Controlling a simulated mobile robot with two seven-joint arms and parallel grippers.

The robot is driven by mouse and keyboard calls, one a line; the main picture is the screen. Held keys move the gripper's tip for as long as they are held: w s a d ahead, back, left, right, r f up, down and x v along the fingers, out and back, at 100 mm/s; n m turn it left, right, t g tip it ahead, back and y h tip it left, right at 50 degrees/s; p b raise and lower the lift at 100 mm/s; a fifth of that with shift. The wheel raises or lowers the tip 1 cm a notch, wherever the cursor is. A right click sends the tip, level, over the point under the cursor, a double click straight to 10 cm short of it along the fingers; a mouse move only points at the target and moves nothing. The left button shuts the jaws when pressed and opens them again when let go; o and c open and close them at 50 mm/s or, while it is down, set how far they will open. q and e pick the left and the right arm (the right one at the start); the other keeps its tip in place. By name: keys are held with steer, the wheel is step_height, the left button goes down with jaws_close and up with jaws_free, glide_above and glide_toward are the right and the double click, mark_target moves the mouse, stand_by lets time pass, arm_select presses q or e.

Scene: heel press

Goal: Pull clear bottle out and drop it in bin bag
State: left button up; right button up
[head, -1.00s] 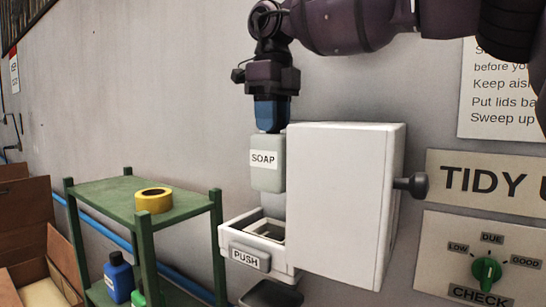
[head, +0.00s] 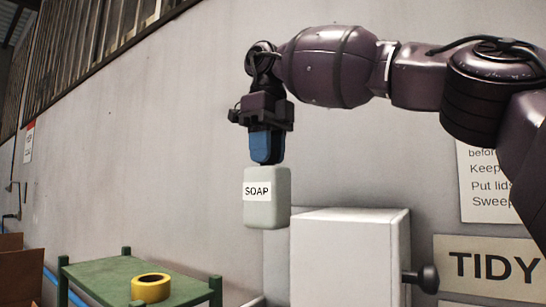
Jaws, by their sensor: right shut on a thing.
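The clear bottle (head: 267,212) is a pale, translucent block with a white SOAP label. It hangs upright in the air from my right gripper (head: 267,160), whose blue fingers are shut on its top. The bottle is just left of the white dispenser box (head: 345,262), mostly above the box's top edge. The lower part of the dispenser is cut off by the frame. My left gripper does not show. No bin bag can be made out in this view.
A black knob (head: 428,279) sticks out of the dispenser's right side. A green shelf (head: 100,273) with a roll of yellow tape (head: 151,288) stands at lower left. A cardboard box (head: 12,268) is at the far left edge. The wall space left of the bottle is clear.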

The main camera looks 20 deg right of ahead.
steer(key=s+a+b, duration=0.1)
steer(key=s+a, duration=0.3)
steer(key=a, duration=0.1)
steer(key=shift+s+a, duration=0.25)
steer(key=shift+a, duration=0.1)
stand_by(0.5)
